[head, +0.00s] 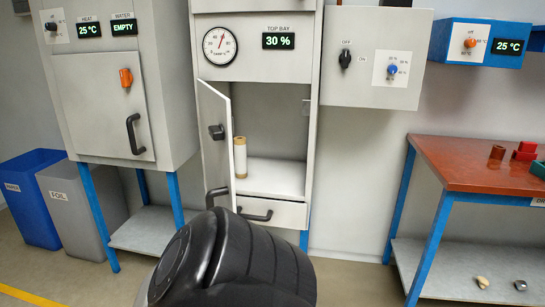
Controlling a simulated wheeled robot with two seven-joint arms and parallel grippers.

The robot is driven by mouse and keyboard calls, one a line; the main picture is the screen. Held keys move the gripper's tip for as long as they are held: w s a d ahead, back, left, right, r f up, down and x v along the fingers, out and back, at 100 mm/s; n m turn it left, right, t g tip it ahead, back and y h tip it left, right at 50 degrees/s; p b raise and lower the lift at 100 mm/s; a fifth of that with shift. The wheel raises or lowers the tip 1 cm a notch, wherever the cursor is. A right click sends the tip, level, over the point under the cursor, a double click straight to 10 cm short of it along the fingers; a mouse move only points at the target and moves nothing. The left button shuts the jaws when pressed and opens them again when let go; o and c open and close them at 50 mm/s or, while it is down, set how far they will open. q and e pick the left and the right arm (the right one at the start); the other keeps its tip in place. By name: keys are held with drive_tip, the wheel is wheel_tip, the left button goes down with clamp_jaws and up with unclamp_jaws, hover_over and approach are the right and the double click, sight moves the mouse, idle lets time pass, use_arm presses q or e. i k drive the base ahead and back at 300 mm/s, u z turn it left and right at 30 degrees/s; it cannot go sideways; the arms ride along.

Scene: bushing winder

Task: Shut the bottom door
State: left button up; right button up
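The open door (212,150) is on the tall grey cabinet in the middle, below the top bay gauge panel. It is hinged at its left edge and swung out towards me. A black latch-like part (217,131) sits on its face, and a dark curved handle-like part (214,195) shows near its lower end. Inside the bay, a cream roll (240,157) stands upright on the shelf near the door's free edge. A black link of my arm fills the lower middle and hides the area under the cabinet. Neither gripper's fingertips show.
A drawer with a black handle (255,215) is below the bay. A closed heat cabinet (103,105) stands at left, beside blue (32,195) and grey (85,207) bins. A red-topped table (470,165) with small blocks is at right. Floor between cabinet and table is clear.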

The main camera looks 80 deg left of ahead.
sight(215, 107)
drive_tip(key=k, duration=0.3)
drive_tip(key=u, duration=2.9)
drive_tip(key=i, duration=0.45)
drive_tip(key=z, duration=0.1)
drive_tip(key=k, duration=1.2)
drive_tip(key=u, duration=0.7)
drive_tip(key=i, duration=1.3)
drive_tip(key=z, duration=0.15)
